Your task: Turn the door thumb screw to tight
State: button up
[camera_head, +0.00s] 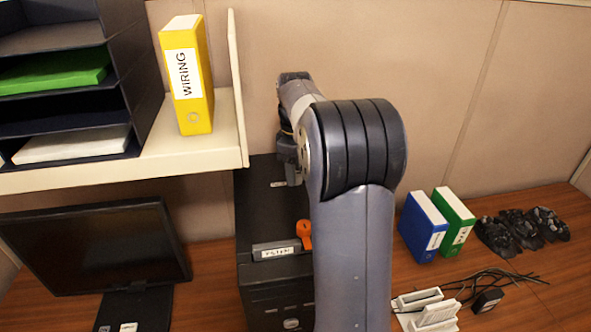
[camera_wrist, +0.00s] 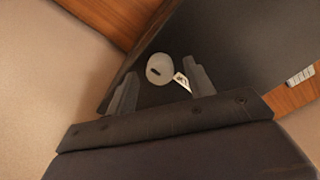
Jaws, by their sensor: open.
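In the head view, my gripper (camera_head: 291,175) points down at the back of the black case (camera_head: 262,215). The screw is not seen there.
An orange object (camera_head: 304,235) and a grey labelled block (camera_head: 276,250) are on the case. A shelf (camera_head: 205,150) with a yellow binder (camera_head: 187,75) stands left. A monitor (camera_head: 95,245) is below. Blue (camera_head: 423,228) and green (camera_head: 455,222) binders stand right.

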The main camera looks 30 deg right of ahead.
jog(key=shift+f, duration=0.5)
jog(key=c, duration=1)
jog(key=shift+o, duration=0.2)
